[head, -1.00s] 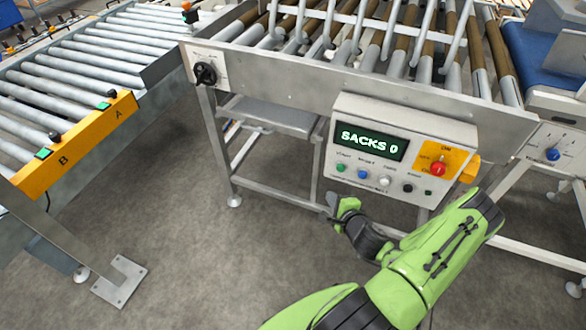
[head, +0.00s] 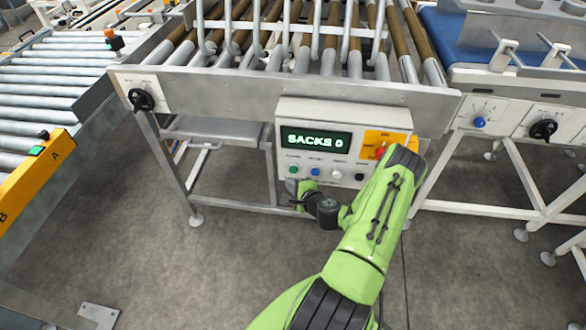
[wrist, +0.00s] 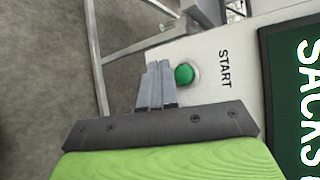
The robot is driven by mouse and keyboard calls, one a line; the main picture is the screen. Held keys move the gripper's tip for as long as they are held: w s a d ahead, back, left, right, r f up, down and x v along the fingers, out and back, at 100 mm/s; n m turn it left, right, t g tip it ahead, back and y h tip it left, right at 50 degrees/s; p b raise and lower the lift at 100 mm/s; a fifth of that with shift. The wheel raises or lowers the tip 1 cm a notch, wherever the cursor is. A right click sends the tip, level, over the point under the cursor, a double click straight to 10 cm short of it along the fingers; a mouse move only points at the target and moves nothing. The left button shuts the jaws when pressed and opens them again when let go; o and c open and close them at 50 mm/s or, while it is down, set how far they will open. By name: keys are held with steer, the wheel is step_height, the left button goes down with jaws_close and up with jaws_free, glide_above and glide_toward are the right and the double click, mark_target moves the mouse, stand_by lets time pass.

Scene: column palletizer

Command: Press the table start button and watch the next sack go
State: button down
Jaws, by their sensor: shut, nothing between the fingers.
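The control box (head: 287,110) hangs on the front of the roller table and its display reads SACKS 0. The green start button (wrist: 184,74), labelled START, shows close up in the wrist view, just right of my fingertips. In the head view the green button (head: 293,169) is at the left end of the button row. My gripper (wrist: 158,66) is shut and empty, with its fingertips beside the button; I cannot tell whether they touch the panel. In the head view my gripper (head: 296,188) is just below the button, partly hidden by its own body. No sack is in view.
The roller table (head: 220,88) stands behind the box, with a black knob (head: 141,99) at its left. A roller conveyor (head: 50,85) with a yellow A/B panel (head: 38,165) is at left. A blue belt machine (head: 510,50) is at right. Floor in front is clear.

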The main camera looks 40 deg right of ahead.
mark_target(293, 170)
steer(key=shift+w+d, duration=0.6)
steer(key=shift+d, duration=0.25)
stand_by(1.4)
steer(key=shift+w+d, duration=0.3)
